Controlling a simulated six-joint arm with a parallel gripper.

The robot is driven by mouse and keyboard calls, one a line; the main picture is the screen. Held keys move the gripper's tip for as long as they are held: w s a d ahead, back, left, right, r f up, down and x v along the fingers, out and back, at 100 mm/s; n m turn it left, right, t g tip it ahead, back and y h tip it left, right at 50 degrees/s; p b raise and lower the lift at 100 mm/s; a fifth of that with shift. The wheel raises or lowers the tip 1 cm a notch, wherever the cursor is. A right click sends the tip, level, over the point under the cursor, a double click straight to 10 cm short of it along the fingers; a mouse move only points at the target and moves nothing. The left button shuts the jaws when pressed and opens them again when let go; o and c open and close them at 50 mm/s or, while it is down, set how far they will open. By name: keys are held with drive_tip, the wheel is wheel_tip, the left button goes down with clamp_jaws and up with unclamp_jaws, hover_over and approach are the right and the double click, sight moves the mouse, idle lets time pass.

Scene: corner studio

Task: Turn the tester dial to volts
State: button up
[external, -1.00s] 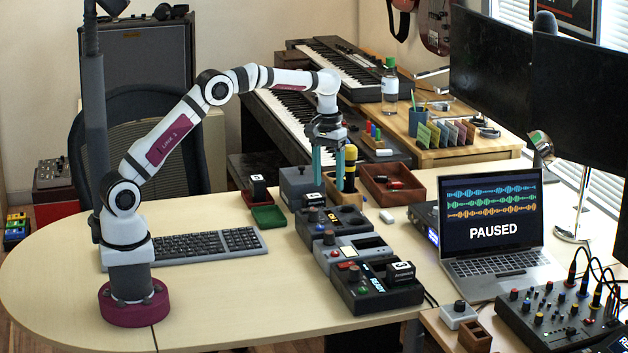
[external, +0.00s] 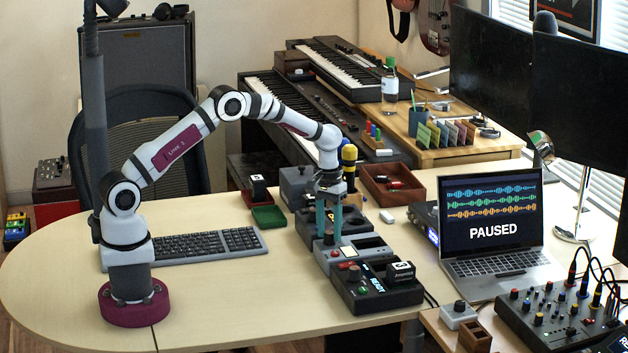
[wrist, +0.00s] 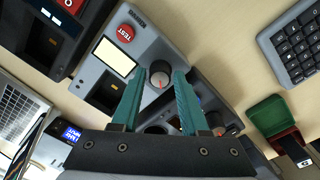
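The tester is a light grey box (external: 352,251) in the middle of the row of devices; in the wrist view it has a red TEST button (wrist: 126,33) and a pale blank display (wrist: 113,57). Its round dark-and-grey dial (wrist: 160,72) has a red-orange mark on the side towards my gripper. The scale lettering cannot be read. My gripper (external: 329,236) points down over the tester with its teal fingers apart. In the wrist view the fingertips (wrist: 160,76) stand on either side of the dial, with small gaps. Their exact height over it is unclear.
A black device reading READY (external: 376,288) is at the near side of the tester, another dark device (external: 350,218) at its far side. A keyboard (external: 210,244) lies to the left, a green tray (external: 269,217) behind it. A laptop (external: 492,225) stands right.

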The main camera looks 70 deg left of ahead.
clamp_jaws()
drive_tip(key=shift+m, duration=0.4)
drive_tip(key=m, duration=0.3)
drive_tip(key=shift+m, duration=0.3)
drive_tip(key=m, duration=0.4)
drive_tip(key=shift+m, duration=0.4)
drive_tip(key=shift+o, duration=2.1)
unclamp_jaws()
drive_tip(key=shift+r, duration=0.1)
